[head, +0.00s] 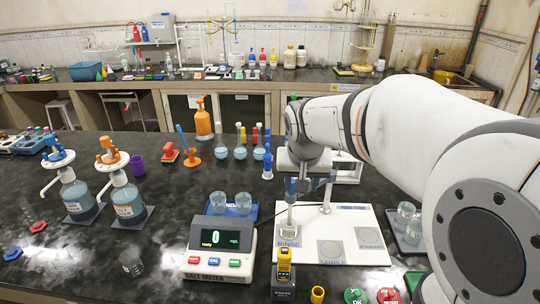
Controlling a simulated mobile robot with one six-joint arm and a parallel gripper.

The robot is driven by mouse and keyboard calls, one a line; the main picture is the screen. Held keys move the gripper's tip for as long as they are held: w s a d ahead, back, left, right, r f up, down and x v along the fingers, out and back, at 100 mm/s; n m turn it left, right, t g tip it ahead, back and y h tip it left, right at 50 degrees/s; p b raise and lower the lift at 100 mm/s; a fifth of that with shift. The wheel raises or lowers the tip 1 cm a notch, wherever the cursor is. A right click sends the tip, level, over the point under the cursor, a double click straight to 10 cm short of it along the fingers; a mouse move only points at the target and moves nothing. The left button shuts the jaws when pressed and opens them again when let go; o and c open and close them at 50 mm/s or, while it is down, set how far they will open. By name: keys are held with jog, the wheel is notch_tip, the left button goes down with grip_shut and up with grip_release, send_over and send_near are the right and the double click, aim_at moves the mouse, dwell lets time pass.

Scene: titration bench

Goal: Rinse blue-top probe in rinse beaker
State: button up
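The blue-top probe (291,190) stands roughly upright over the rinse beaker (290,230), a clear glass on the white board's left spot, marked RINSE. The probe's thin shaft runs down towards the beaker; its tip is hard to make out, so I cannot tell how deep it reaches. My gripper (303,184) points down right at the probe's blue top, with the fingers at about its height. The fingers are too small and overlapped to show whether they are closed on it.
The white board (375,250) also has a SAMPLE spot, another round spot and a slim post (326,193). A meter (222,240) reading 0 stands left of it. Two beakers on a blue tray (240,211) are behind the meter. A yellow device (284,268) stands in front.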

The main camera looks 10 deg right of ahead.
jog(key=shift+m, duration=0.4)
jog(key=w+f, duration=0.2)
jog(key=w, duration=0.1)
jog(key=w+f, duration=0.3)
jog(key=w, duration=0.1)
jog(key=w+f+p, duration=0.1)
jog(key=w+f, duration=0.2)
jog(key=shift+w+d, duration=0.1)
jog(key=shift+w, duration=0.15)
grip_shut()
